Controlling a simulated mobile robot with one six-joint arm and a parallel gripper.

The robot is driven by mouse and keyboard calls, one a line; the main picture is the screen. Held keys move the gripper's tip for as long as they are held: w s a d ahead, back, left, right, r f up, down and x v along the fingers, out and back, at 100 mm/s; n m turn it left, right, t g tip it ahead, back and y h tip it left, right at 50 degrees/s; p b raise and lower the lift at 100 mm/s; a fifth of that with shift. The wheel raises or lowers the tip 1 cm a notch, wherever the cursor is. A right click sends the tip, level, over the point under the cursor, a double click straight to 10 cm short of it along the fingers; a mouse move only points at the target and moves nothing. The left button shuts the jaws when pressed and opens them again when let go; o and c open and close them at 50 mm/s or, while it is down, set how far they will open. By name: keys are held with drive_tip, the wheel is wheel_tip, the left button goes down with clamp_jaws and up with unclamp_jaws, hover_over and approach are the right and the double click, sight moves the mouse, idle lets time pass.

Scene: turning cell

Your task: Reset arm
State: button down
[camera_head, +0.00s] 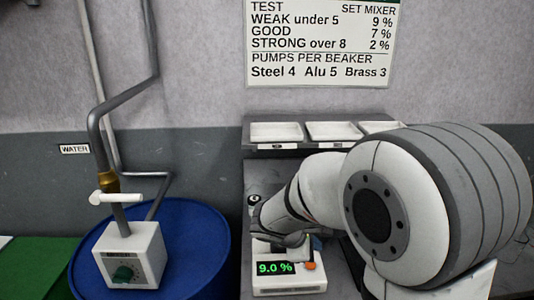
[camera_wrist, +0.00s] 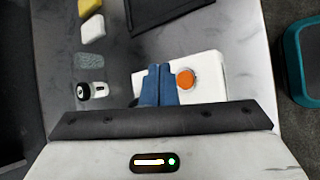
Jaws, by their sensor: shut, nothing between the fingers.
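My gripper (camera_wrist: 159,68) shows in the wrist view as two blue fingers shut together with nothing between them. They are over a white meter box (camera_wrist: 208,88), just left of its orange button (camera_wrist: 186,79). I cannot tell whether the fingertips touch the box. In the head view my arm reaches in from the right and bends down to the meter (camera_head: 290,283), whose green display (camera_head: 275,268) reads 9.0 %. The orange button (camera_head: 310,266) is at its right end. My wrist hides part of the meter and most of the fingers there.
A blue drum (camera_head: 195,250) at left carries a white mixer box (camera_head: 131,255) with a green knob. White trays (camera_head: 276,132) stand behind the arm. In the wrist view, a small black-and-white cylinder (camera_wrist: 93,91) and yellow block (camera_wrist: 90,7) lie left; a teal bin (camera_wrist: 294,68) stands right.

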drive_tip(key=s+r+m+g+y, duration=0.1)
drive_tip(key=s+r+m+y, duration=0.2)
drive_tip(key=s+m, duration=0.4)
drive_tip(key=s+r+m+y, duration=0.2)
drive_tip(key=s+m+y, duration=0.2)
drive_tip(key=s+m, duration=0.4)
drive_tip(key=s, duration=0.4)
drive_tip(key=shift+s+r+g, duration=0.25)
drive_tip(key=shift+r+g, duration=0.15)
